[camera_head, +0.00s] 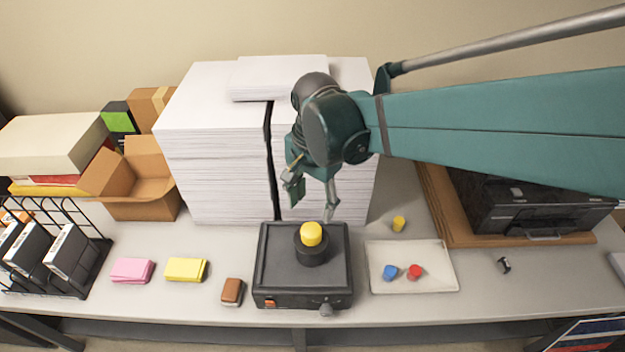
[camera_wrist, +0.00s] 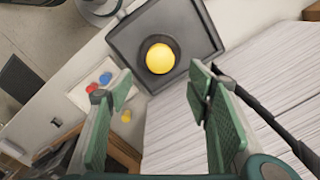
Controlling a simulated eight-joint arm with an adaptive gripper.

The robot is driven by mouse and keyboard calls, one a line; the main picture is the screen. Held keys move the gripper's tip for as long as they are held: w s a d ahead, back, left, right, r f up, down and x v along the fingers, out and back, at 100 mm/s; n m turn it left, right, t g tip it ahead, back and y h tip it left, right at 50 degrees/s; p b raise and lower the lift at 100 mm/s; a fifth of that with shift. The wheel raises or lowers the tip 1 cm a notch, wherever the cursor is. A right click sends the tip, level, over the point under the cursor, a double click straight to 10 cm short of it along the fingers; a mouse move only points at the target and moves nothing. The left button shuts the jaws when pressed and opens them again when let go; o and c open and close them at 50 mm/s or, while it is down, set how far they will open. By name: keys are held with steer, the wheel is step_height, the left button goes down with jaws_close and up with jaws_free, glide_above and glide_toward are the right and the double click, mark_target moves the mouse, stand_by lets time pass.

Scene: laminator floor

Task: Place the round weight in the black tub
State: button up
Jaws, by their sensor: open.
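The round weight is most likely the black round piece with a yellow top (camera_head: 311,236), which stands on a flat black square device (camera_head: 275,270). In the wrist view the yellow top (camera_wrist: 160,58) lies ahead of my fingers. My gripper (camera_head: 312,190) is open and empty, above and behind the weight, apart from it. Its green-padded fingers (camera_wrist: 160,105) stand wide apart in the wrist view. A black box-like thing (camera_head: 545,225) sits in a brown surround at the right; I cannot tell whether it is the black tub, and my arm partly covers it.
A white tray (camera_head: 440,285) with a blue and a red piece lies right of the device. A small yellow piece (camera_head: 398,223) stands behind it. Tall paper stacks (camera_head: 215,150) rise close behind my gripper. Sticky-note pads (camera_head: 186,270) and a brown block (camera_head: 232,291) lie left.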

stand_by(0.6)
steer(key=s+d+r+n+t, duration=0.2)
steer(key=s+d+n+t, duration=0.1)
steer(key=d, duration=0.8)
steer(key=s+d+r+n+t, duration=0.3)
steer(key=s+d+n+t, duration=0.1)
steer(key=d, duration=0.7)
steer(key=shift+s+r, duration=0.2)
steer(key=shift+r, duration=0.1)
